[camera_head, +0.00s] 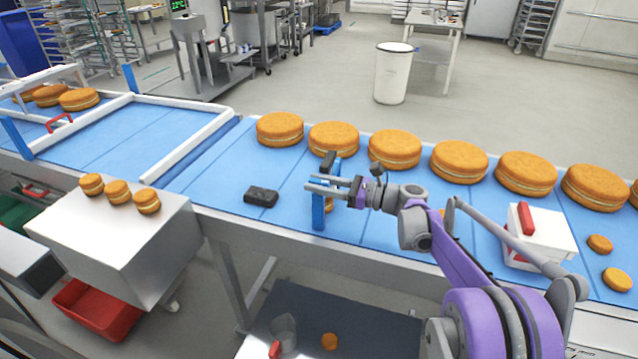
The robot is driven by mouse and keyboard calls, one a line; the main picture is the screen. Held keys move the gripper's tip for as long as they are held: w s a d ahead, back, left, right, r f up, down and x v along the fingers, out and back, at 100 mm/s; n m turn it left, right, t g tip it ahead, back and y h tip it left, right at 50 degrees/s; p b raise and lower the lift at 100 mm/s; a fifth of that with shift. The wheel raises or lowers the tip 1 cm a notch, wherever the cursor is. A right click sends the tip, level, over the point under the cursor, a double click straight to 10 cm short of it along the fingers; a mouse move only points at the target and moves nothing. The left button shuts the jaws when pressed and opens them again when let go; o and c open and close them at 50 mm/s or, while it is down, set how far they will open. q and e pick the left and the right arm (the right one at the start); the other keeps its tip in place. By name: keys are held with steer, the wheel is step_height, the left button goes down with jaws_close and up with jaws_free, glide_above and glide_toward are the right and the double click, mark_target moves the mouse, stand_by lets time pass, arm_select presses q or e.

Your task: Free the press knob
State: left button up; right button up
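My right gripper (318,184) reaches in from the right over the blue belt. Its two fingers point left with a gap between them, and I see nothing held in the gap. It is at a small blue frame (319,212), which the fingers partly cover; I cannot tell whether they touch. A dark piece (328,160) shows at the top of the frame's far side. A black block (261,196) lies on the belt left of the frame. I cannot make out for certain which part is the press knob. My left gripper is not in view.
Large filled rounds (395,149) line the belt's far edge. A white box with a red handle (526,219) stands right. Small rounds (118,192) sit on a metal housing (125,245) at left. A white-railed frame (185,147) spans the left belt (230,178).

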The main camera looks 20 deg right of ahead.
jaws_close()
steer(key=shift+w+r+n+g+y+p, duration=0.1)
steer(key=shift+n+g+y+p, duration=0.2)
steer(key=shift+n+g+y, duration=0.7)
steer(key=shift+n+g, duration=0.5)
steer(key=shift+g, duration=0.6)
jaws_free()
steer(key=v, duration=1.1)
